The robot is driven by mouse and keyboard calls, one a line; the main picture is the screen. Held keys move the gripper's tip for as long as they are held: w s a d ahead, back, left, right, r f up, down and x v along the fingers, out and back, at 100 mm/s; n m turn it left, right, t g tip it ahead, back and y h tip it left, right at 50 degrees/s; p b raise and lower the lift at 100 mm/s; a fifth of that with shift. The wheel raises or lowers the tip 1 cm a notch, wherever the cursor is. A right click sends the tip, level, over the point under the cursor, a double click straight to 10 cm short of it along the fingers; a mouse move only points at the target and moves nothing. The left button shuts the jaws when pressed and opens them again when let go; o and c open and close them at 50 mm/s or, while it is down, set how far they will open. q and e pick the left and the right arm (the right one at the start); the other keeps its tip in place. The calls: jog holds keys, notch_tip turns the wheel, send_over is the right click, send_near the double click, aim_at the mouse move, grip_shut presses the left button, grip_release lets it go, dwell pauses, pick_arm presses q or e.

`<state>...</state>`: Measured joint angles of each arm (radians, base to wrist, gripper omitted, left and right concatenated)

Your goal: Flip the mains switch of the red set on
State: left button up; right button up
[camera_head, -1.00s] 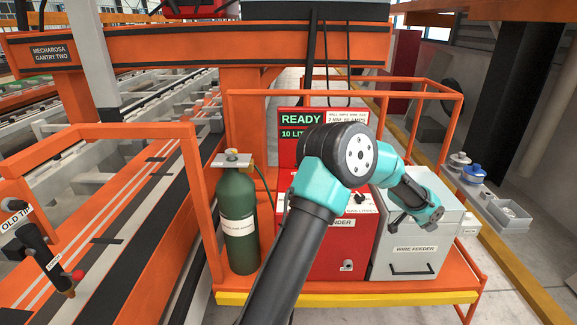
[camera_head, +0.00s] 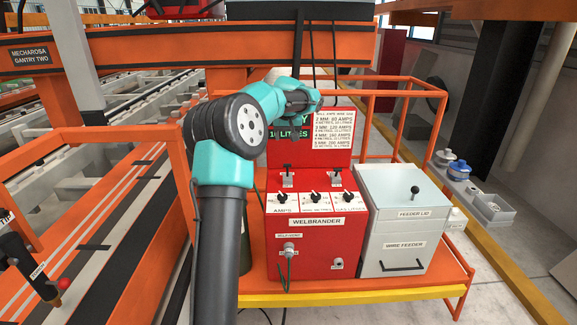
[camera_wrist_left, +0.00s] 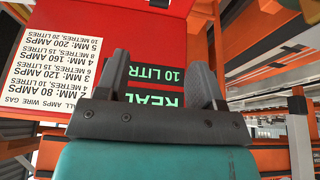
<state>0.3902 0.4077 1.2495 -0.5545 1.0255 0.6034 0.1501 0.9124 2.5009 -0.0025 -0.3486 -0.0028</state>
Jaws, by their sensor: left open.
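The red welding set (camera_head: 320,240), labelled WELBRANDER, stands on the orange cart. Its front has two black toggle switches, a left one (camera_head: 287,170) and a right one (camera_head: 336,172); the small labels under them are too small to read. Below are three dials marked AMPS, a blurred middle label and GAS LITRES. My left gripper (camera_head: 294,131) is in front of the green-lettered display, above the left toggle and apart from it. In the left wrist view its fingers (camera_wrist_left: 160,78) are spread with nothing between them, facing the display (camera_wrist_left: 155,85). My right gripper is not in view.
A grey wire feeder (camera_head: 405,225) with a lidded top stands right of the red set. Orange cart rails (camera_head: 400,82) surround the back. A white settings chart (camera_head: 333,130) is beside the display.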

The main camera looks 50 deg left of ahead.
pick_arm(q)
jog(key=shift+f, duration=0.15)
jog(key=x, duration=1.7)
jog(key=shift+w, duration=0.2)
jog(key=shift+c, duration=0.3)
jog(key=c, duration=0.9)
jog(key=shift+a, duration=0.1)
